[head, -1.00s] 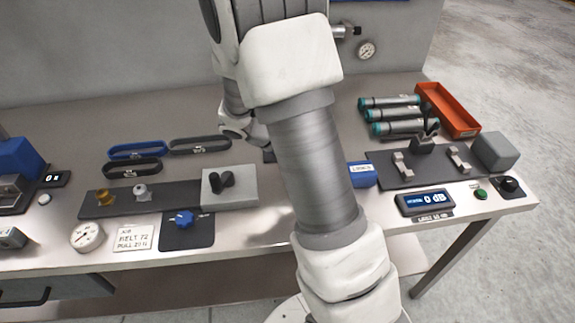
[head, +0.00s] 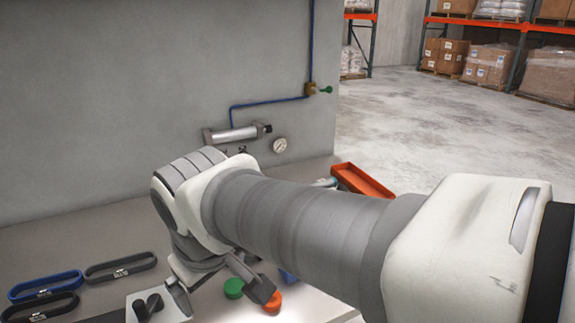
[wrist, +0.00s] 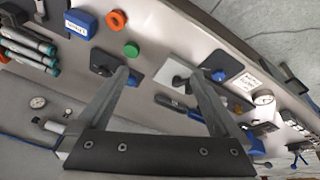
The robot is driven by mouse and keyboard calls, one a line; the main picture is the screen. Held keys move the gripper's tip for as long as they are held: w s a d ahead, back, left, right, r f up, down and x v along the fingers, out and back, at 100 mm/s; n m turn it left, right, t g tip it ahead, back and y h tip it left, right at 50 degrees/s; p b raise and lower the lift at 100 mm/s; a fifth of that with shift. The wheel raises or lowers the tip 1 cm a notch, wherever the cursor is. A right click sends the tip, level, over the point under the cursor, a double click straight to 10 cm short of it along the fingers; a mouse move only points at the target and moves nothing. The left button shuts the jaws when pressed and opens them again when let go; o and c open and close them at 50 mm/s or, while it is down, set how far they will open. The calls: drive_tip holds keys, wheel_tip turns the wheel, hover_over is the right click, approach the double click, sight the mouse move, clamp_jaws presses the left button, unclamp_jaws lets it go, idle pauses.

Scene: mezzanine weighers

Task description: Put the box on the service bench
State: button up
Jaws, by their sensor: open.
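My gripper (head: 221,292) is open and empty, low over the left part of the workbench (head: 110,232) in the head view. In the wrist view my gripper (wrist: 160,78) has its two fingers apart with nothing between them. A small blue labelled box (wrist: 80,24) lies on the bench beyond the left finger in the wrist view; my arm hides most of it in the head view. Cardboard boxes (head: 491,62) stand far off on racking. I cannot tell which box is meant, or whether this bench is the service bench.
A green disc (head: 233,288) and an orange disc (head: 272,303) lie by the gripper. Blue and black belts (head: 120,267) lie at left. An orange tray (head: 362,181) sits at the bench's far right. Open concrete floor (head: 400,130) lies beyond.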

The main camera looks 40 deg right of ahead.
drive_tip(key=shift+s+a+r+m+t+y, duration=0.3)
drive_tip(key=shift+s+a+r+t, duration=0.2)
drive_tip(key=shift+a, duration=0.1)
drive_tip(key=shift+s+a+r+m+t+y, duration=0.35)
drive_tip(key=shift+a+r+t, duration=0.1)
drive_tip(key=shift+a, duration=0.15)
wheel_tip(320, 180, up, 3)
drive_tip(key=p, duration=0.3)
drive_tip(key=shift+f, duration=0.2)
drive_tip(key=shift+c, duration=0.2)
